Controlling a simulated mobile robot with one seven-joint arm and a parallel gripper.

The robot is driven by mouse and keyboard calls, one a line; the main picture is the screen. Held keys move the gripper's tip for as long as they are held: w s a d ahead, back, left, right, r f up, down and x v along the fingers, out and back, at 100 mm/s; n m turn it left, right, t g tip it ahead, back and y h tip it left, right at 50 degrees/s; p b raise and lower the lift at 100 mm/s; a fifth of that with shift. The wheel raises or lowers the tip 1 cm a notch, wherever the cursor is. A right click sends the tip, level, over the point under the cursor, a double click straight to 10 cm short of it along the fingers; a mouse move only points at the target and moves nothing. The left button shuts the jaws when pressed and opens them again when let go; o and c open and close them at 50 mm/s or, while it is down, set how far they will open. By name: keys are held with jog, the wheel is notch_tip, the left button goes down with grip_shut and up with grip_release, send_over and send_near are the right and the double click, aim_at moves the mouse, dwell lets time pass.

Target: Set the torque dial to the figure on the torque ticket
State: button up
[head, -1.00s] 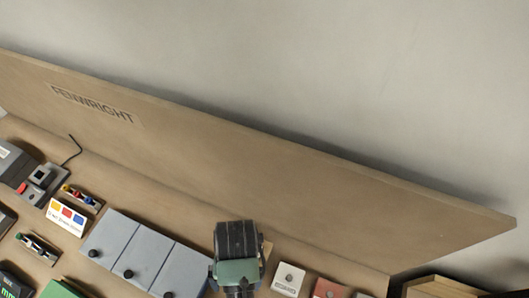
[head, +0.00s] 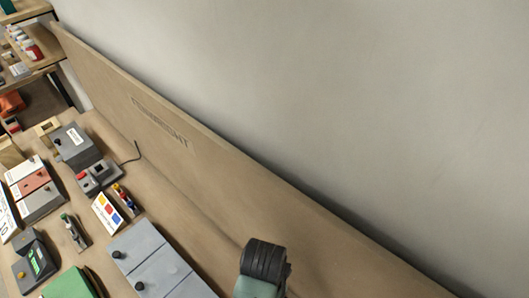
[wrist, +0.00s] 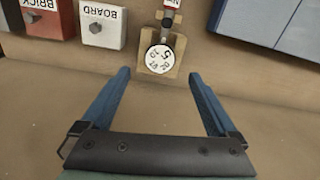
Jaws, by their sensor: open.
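A round white dial (wrist: 159,58) with black figures around its face sits on a small wooden block (wrist: 154,72) in the wrist view. A "5" stands near its upper right; the other figures are small and upside down. My gripper (wrist: 160,75) is open, its two blue fingers apart and empty, with the dial beyond and between the fingertips. A white card (head: 5,218) at the left edge of the head view carries what looks like a "10"; it is cut off, and I cannot tell if it is the torque ticket.
A "BOARD" block (wrist: 103,24) and red "BRICK" block (wrist: 46,17) stand left of the dial, grey panels (wrist: 262,18) right. In the head view are a colour card (head: 107,212), a grey box (head: 76,145) and a shelf (head: 40,50). Bench nearer the gripper is bare.

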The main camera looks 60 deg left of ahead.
notch_tip(320, 180, down, 6)
jog(key=shift+f+p, duration=0.25)
jog(key=shift+p, duration=0.05)
jog(key=c, duration=1.4)
